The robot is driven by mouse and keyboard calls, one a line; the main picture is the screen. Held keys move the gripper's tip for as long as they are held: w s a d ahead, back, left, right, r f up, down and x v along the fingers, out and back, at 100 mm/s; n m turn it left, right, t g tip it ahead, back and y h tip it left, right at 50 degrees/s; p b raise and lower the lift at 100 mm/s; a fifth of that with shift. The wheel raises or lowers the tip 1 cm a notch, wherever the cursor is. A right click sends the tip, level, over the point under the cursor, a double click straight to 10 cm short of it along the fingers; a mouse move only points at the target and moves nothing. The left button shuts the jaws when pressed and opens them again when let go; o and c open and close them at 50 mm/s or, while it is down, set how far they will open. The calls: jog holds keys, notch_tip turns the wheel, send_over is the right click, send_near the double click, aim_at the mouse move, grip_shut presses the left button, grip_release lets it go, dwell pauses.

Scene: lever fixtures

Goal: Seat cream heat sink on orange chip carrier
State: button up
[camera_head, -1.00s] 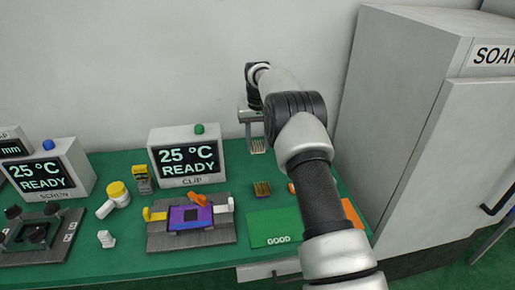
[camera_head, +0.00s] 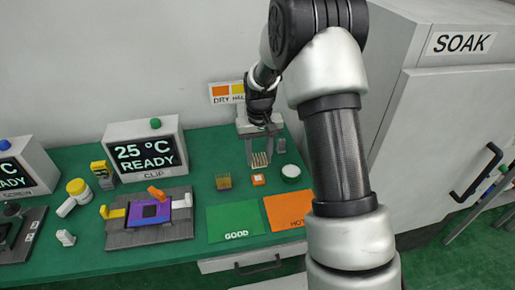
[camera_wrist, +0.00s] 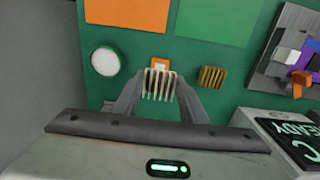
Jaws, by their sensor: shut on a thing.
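My gripper (camera_head: 260,163) is shut on the cream heat sink (camera_head: 260,158), a small finned block. In the wrist view the heat sink (camera_wrist: 160,86) sits between my two fingertips (camera_wrist: 160,98) with its fins showing. The orange chip carrier (camera_head: 259,180) lies on the green bench just in front of the heat sink in the head view. In the wrist view the orange carrier (camera_wrist: 159,63) shows just beyond the heat sink, partly hidden by it. The heat sink looks held above the bench; I see no contact with the carrier.
An olive-gold heat sink (camera_head: 223,182) stands left of the carrier, and a round white-topped container (camera_head: 291,171) stands right. Green GOOD (camera_head: 235,221) and orange HOT (camera_head: 288,212) mats lie in front. A clip fixture (camera_head: 149,235) is at left; the SOAK cabinet (camera_head: 430,130) is at right.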

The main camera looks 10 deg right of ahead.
aim_at(259, 166)
dwell(0.3)
jog(key=shift+f+b, duration=1)
jog(key=shift+f, duration=0.55)
jog(key=shift+f, duration=0.25)
jog(key=shift+f+b, duration=0.45)
jog(key=shift+b, duration=0.05)
jog(key=shift+f, duration=0.15)
jog(key=shift+f+b, duration=0.5)
jog(key=shift+f, duration=0.15)
jog(key=shift+f, duration=0.25)
jog(key=shift+f+b, duration=0.3)
jog(key=shift+b, duration=0.05)
